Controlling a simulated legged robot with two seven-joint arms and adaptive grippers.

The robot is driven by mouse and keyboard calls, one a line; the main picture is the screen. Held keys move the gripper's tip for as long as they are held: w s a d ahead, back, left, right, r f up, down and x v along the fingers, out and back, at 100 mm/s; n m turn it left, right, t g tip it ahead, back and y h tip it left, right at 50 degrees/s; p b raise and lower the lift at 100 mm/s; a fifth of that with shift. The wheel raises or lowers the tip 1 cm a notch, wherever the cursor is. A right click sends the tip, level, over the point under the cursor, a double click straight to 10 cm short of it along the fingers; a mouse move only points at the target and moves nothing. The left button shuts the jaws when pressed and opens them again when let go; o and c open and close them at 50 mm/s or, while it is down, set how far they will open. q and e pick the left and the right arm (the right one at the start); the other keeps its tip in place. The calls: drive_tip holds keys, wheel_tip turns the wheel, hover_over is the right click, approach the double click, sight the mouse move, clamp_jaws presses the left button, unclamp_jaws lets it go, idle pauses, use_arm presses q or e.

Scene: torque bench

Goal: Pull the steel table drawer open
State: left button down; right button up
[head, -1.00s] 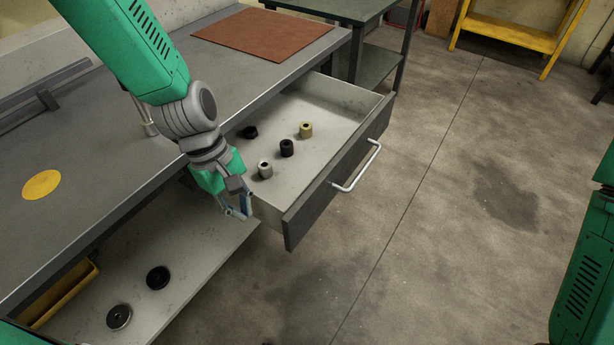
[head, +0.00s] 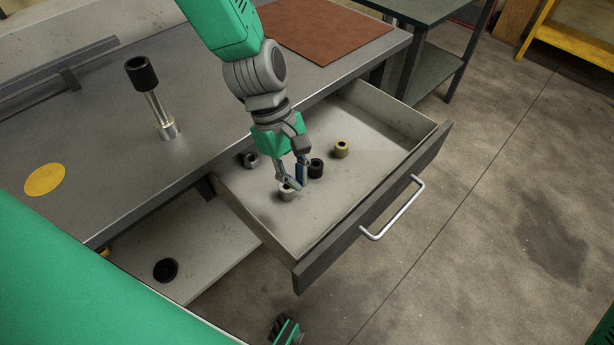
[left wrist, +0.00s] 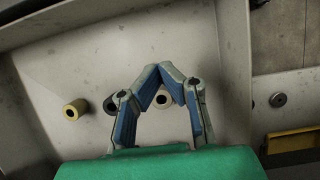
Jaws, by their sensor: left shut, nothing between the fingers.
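The steel table drawer (head: 330,255) stands well open at the table's front side, with its tray showing. Its pale bar handle (head: 400,215) is on the outer face, with no gripper on it. My left gripper (head: 298,187) is shut and empty, over the inside of the drawer, apart from the handle. In the left wrist view its fingertips (left wrist: 168,72) meet above the pale drawer floor (left wrist: 100,65).
In the drawer are a silver socket (head: 287,193), a black socket (head: 316,169) and a brass socket (head: 341,149). A tool with a black top (head: 142,73) stands on the steel table (head: 95,135). Floor (head: 475,240) beyond the drawer is clear.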

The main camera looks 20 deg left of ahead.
use_arm(q)
drive_tip(key=b, duration=0.2)
hover_over(330, 224)
drive_tip(key=s+a, duration=0.2)
drive_tip(key=f, duration=0.7)
drive_tip(key=shift+w+a+f, duration=0.1)
drive_tip(key=shift+w+a, duration=0.1)
drive_tip(key=shift+w, duration=0.05)
drive_tip(key=shift+s+d+r, duration=0.15)
drive_tip(key=shift+s+d, duration=0.1)
drive_tip(key=shift+d, duration=0.35)
drive_tip(key=shift+s+d+r, duration=0.1)
drive_tip(key=shift+s+d, duration=0.1)
drive_tip(key=shift+d, duration=0.4)
drive_tip(key=shift+s+d, duration=0.1)
drive_tip(key=shift+s, duration=0.05)
drive_tip(key=shift+a, duration=0.3)
drive_tip(key=shift+s+d, duration=0.15)
drive_tip(key=shift+d, duration=0.5)
drive_tip(key=d+p, duration=0.1)
drive_tip(key=s+d+p, duration=0.1)
drive_tip(key=d, duration=0.1)
drive_tip(key=s+d+p, duration=0.1)
drive_tip(key=d, duration=0.1)
drive_tip(key=shift+d, duration=0.2)
use_arm(e)
drive_tip(key=shift+d+r, duration=0.35)
drive_tip(key=shift+d, duration=0.15)
